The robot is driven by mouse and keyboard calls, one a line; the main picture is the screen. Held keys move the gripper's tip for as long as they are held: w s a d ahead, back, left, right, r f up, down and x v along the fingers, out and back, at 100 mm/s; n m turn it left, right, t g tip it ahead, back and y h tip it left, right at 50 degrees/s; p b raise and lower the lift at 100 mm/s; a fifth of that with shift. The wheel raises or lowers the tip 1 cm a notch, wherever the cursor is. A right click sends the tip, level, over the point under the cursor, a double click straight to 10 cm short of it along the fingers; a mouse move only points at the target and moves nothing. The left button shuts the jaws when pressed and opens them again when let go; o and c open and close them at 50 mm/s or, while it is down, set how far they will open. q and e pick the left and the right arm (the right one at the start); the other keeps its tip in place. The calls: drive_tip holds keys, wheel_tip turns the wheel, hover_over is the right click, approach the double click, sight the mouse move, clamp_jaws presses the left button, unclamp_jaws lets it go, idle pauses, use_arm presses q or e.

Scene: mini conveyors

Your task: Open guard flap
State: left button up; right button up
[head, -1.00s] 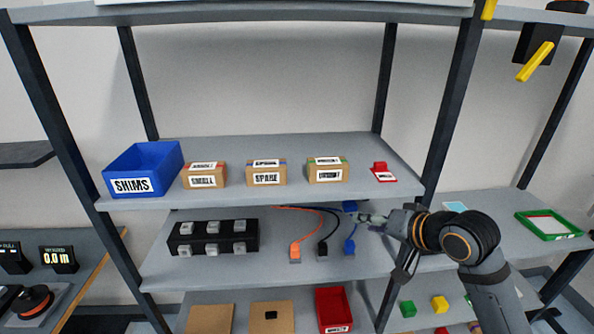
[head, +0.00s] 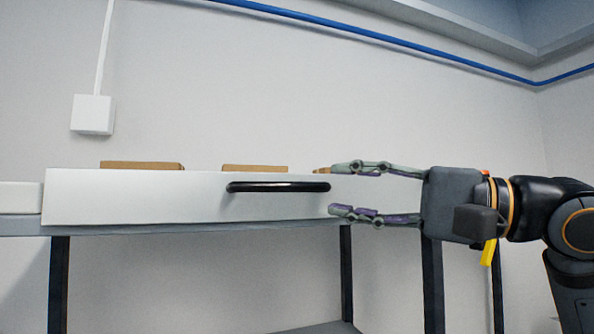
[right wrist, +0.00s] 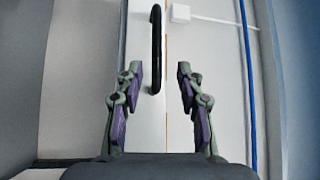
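The guard flap (head: 130,197) is a long white panel along the front of the top shelf in the head view. A black bar handle (head: 278,187) runs level across it; it also shows in the right wrist view (right wrist: 156,50). My right gripper (head: 335,189) comes in from the right and is open, its two fingers above and below the line of the handle. The handle's right end shows at the fingertips. My left gripper is out of view.
Brown boxes (head: 141,165) show above the flap's top edge. A white block (head: 20,197) sits at the flap's left end. Dark shelf posts (head: 346,270) stand below. A white wall box (head: 92,114) and a blue pipe (head: 400,43) are on the wall behind.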

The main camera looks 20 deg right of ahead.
sight(289, 185)
drive_tip(key=p+x, duration=0.2)
drive_tip(key=x, duration=0.4)
drive_tip(key=shift+a+r+p, duration=0.2)
drive_tip(key=shift+a+p, duration=0.15)
drive_tip(key=shift+a, duration=0.1)
drive_tip(key=shift+w+a+g+p, duration=0.3)
drive_tip(key=shift+w+a+p, duration=0.15)
drive_tip(key=shift+w+a, duration=0.5)
drive_tip(key=shift+w+a+f+p, duration=0.1)
drive_tip(key=shift+w+a+p, duration=0.15)
drive_tip(key=shift+a+p, duration=0.2)
drive_tip(key=shift+s+d, duration=0.1)
drive_tip(key=shift+d, duration=0.2)
drive_tip(key=shift+d+f, duration=0.1)
drive_tip(key=shift+c, duration=0.9)
drive_tip(key=shift+a, duration=0.25)
drive_tip(key=c, duration=0.5)
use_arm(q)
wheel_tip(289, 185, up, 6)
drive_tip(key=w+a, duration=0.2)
use_arm(e)
clamp_jaws()
